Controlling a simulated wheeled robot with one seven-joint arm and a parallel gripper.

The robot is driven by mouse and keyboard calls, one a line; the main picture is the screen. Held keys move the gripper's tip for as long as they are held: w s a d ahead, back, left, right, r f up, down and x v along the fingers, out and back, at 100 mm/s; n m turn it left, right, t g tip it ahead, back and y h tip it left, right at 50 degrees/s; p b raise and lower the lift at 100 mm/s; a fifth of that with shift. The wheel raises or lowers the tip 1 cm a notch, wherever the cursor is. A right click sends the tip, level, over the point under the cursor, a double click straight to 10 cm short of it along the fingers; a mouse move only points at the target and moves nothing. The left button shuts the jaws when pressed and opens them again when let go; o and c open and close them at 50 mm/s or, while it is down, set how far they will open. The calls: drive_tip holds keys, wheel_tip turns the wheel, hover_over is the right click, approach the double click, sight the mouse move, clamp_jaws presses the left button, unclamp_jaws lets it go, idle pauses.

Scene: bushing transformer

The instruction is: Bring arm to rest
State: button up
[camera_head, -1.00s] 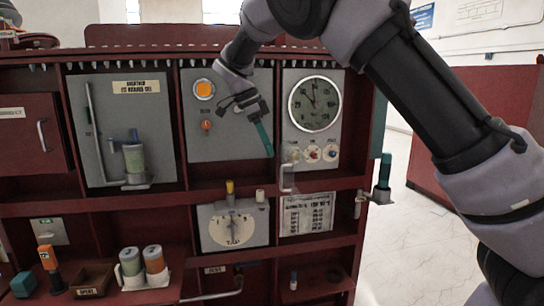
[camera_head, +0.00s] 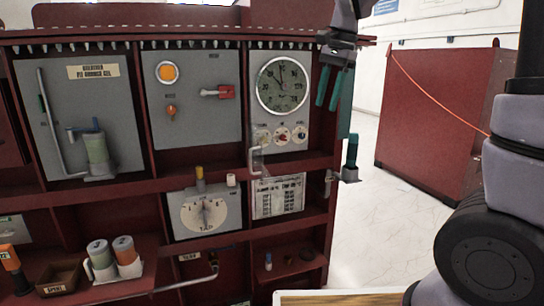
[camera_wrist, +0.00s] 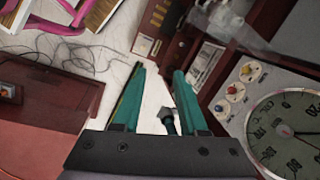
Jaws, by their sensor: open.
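My gripper (camera_head: 334,88) hangs at the right edge of the dark red panel cabinet (camera_head: 240,40), pointing down, to the right of the round gauge (camera_head: 283,85). Its two teal fingers are apart with nothing between them that I can see held. The wrist view also shows my gripper (camera_wrist: 160,90) with its fingers spread, and the gauge (camera_wrist: 285,130) lies to their right. My arm stands at the right side of the head view.
A teal-handled part (camera_head: 350,160) sticks out from the cabinet's right side below my gripper. A red switch (camera_head: 225,92) and a dial box (camera_head: 205,212) are on the cabinet. A dark red enclosure (camera_head: 440,120) stands at the right, with bare floor (camera_head: 385,220) between.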

drive_tip(key=s+d+n+t, duration=0.3)
drive_tip(key=s+d, duration=0.2)
drive_tip(key=s, duration=0.3)
drive_tip(key=s+d+r+n+t, duration=0.1)
drive_tip(key=s+d+n+t, duration=0.2)
drive_tip(key=s+d, duration=0.2)
drive_tip(key=s, duration=0.3)
drive_tip(key=shift+s+d+r, duration=0.2)
drive_tip(key=shift+d+r, duration=0.05)
drive_tip(key=shift+d, duration=0.15)
